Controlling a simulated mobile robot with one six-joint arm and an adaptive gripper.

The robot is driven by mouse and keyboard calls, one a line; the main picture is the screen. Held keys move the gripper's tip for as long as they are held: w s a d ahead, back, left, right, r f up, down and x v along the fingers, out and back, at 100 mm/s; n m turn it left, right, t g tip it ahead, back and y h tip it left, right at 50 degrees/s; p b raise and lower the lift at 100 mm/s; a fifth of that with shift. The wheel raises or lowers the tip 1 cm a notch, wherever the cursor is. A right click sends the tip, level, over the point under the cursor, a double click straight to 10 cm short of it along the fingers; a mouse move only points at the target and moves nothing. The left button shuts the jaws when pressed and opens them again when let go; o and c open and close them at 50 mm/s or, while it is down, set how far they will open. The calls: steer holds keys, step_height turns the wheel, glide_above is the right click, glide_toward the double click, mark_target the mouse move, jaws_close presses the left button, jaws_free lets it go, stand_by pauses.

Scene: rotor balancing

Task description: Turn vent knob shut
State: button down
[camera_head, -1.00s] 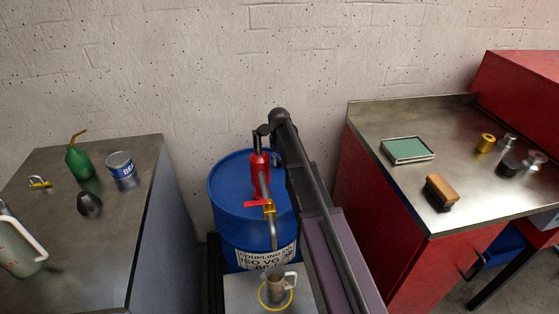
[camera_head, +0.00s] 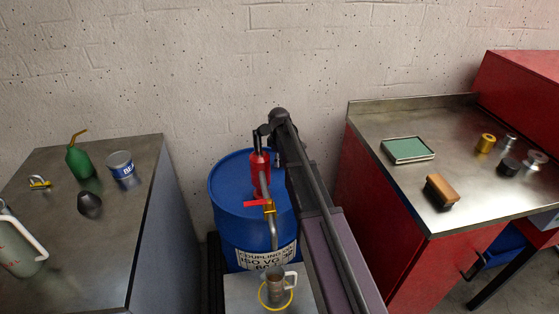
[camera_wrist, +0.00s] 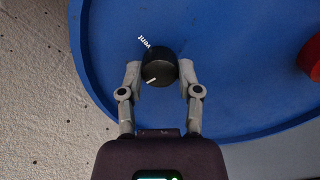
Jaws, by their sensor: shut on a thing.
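The vent knob (camera_wrist: 157,68) is a round black knob with a white pointer line, on top of the blue drum (camera_wrist: 115,60). White lettering that reads "vent" sits beside it, at its upper left in the wrist view. My gripper (camera_wrist: 159,80) has one finger on each side of the knob and is shut on it. The pointer line faces the lower left, away from the lettering. In the head view the drum (camera_head: 228,185) stands between the two benches, and my arm hides the knob and gripper.
A red pump (camera_head: 260,175) with a red-handled tap rises from the drum; its red part (camera_wrist: 312,57) shows at the wrist view's right edge. A metal jug (camera_head: 274,283) stands below the spout. The wall is close behind. Benches stand left (camera_head: 125,215) and right (camera_head: 370,125).

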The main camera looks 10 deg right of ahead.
steer(key=shift+c, duration=1.5)
jaws_free()
steer(key=shift+m, duration=0.4)
